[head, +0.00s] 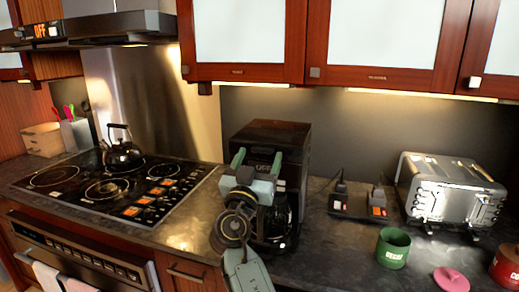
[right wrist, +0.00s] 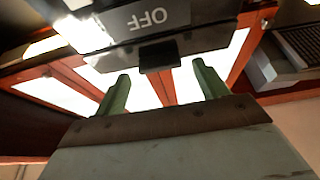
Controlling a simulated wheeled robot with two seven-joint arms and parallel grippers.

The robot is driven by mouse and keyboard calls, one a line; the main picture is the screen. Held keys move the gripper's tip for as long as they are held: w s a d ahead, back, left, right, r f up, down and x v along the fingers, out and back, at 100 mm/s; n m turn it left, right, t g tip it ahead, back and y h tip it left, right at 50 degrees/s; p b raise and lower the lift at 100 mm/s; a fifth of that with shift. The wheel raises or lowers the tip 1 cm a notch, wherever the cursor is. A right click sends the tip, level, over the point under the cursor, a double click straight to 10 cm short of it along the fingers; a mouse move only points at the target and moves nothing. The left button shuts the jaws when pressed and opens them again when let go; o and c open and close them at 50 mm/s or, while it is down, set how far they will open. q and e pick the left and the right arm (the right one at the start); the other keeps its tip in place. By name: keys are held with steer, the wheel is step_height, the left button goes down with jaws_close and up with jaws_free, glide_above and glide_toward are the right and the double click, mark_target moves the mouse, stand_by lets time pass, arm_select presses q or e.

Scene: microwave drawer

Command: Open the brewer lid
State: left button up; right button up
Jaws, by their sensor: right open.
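The black brewer (head: 283,134) stands on the dark counter against the back wall, with its lid at the top looking shut. My right gripper (head: 257,159) is in front of the brewer's upper part, its two green fingers apart and empty. In the right wrist view, the open fingers (right wrist: 161,72) point toward the underside of the brewer's dark front edge, marked OFF (right wrist: 148,18). A small black tab (right wrist: 157,56) on that edge lies between the fingertips; I cannot tell whether they touch it. My arm and gripper hide much of the brewer's front. My left gripper is not in view.
A stove (head: 112,188) with a black kettle (head: 121,152) is at left. A silver toaster (head: 445,190), a green canister (head: 392,247) and a pink lid (head: 451,280) are at right. Upper cabinets (head: 345,42) hang above the brewer.

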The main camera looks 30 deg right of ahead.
steer(key=shift+w+d+r, duration=0.25)
steer(key=shift+w+d, duration=0.15)
steer(key=shift+d, duration=0.1)
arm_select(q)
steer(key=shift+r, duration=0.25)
